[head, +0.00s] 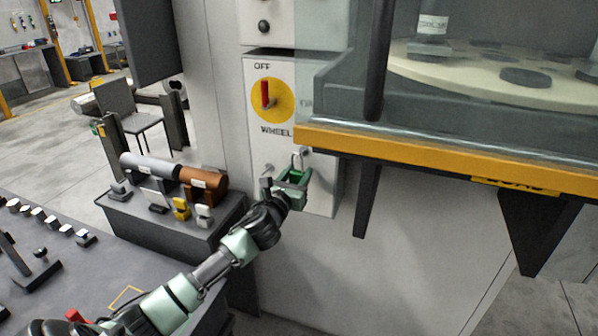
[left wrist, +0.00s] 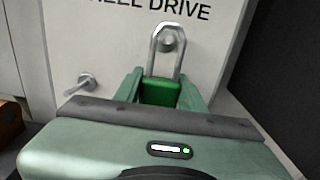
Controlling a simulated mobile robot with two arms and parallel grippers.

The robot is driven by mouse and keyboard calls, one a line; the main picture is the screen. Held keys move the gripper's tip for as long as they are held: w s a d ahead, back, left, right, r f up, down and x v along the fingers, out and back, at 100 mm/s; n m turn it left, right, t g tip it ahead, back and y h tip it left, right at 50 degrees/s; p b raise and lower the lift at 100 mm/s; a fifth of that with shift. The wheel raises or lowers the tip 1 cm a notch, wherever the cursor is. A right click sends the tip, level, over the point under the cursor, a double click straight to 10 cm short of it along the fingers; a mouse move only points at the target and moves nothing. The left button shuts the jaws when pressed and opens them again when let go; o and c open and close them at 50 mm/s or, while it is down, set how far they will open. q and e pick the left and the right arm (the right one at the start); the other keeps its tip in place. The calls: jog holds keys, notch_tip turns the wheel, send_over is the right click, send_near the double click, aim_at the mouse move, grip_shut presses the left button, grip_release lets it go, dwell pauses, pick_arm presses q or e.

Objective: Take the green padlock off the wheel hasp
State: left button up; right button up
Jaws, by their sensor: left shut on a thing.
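The green padlock (head: 296,176) is at the lower part of the white wheel switch panel. My left gripper (head: 288,187) is shut on its body. In the left wrist view the padlock body (left wrist: 160,93) sits between the two green fingers (left wrist: 160,88), with its metal shackle pointing up. The shackle appears to loop around the round metal hasp (left wrist: 172,41) on the panel; whether it is open is unclear. Above, the red switch handle (head: 266,94) stands upright on a yellow disc, under the word OFF. My right gripper is not in view.
A metal peg (left wrist: 84,83) sticks out left of the padlock. The glass-fronted cabinet with a yellow edge (head: 430,158) overhangs at right. A grey stand (head: 165,222) at left holds cylinders and small yellow and white padlock-like items. The floor behind it is partly open.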

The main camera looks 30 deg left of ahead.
pick_arm(q)
jog(key=shift+s+d+r+p, duration=0.15)
jog(key=shift+s+p, duration=0.15)
jog(key=shift+s, duration=0.25)
jog(key=shift+s+d+r+p, duration=0.15)
jog(key=shift+s+p, duration=0.1)
jog(key=shift+s, duration=0.3)
jog(key=p+v, duration=0.1)
jog(key=v, duration=0.3)
jog(key=shift+s, duration=0.15)
jog(key=shift+p+v, duration=0.3)
jog(key=shift+v, duration=0.85)
